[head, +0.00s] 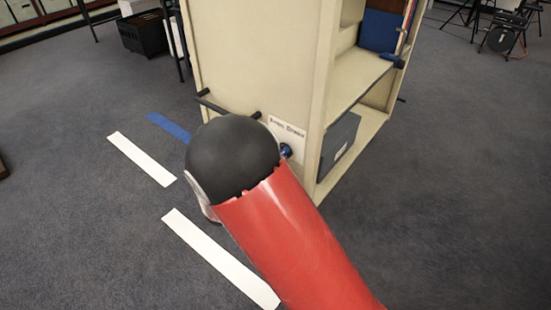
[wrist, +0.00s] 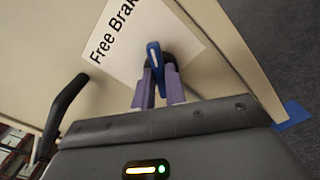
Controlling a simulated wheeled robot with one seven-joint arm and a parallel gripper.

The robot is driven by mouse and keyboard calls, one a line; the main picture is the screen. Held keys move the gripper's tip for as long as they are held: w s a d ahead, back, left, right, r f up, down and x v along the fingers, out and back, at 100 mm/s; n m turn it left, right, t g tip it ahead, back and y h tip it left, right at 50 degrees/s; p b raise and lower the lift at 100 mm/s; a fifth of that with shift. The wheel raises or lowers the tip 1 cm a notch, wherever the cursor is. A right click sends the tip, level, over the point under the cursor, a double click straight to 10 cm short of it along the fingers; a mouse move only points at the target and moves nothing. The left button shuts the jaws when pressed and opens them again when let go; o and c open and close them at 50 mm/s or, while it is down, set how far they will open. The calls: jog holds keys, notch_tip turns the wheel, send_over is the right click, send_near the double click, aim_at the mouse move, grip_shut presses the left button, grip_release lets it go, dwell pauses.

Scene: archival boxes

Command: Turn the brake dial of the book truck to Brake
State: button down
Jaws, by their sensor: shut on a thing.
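The book truck (head: 262,55) is a cream cabinet whose end panel faces me. A white card on it (wrist: 125,25) reads "Free Brak…", cut off in the wrist view; the card (head: 290,130) is small in the head view. The brake dial (wrist: 154,55) has a blue lever over a dark round base, just below the card. My gripper (wrist: 159,78) has its two purple fingers shut on the blue lever. The lever stands nearly upright in the wrist view, leaning slightly. In the head view my arm hides the gripper, and only a bit of dark blue shows beside it.
A black handle bar (wrist: 66,108) sticks out from the panel, left of my gripper; it also shows in the head view (head: 213,105). White floor strips (head: 142,158) and a blue strip (head: 168,126) lie left of the truck. A grey box (head: 339,143) sits on its lower shelf. Open carpet surrounds the truck.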

jog(key=c, duration=1.4)
grip_release()
jog(key=shift+c, duration=0.2)
jog(key=v, duration=0.7)
jog(key=shift+s+a+p, duration=0.25)
jog(key=shift+s+p, duration=0.1)
jog(key=shift+p, duration=0.1)
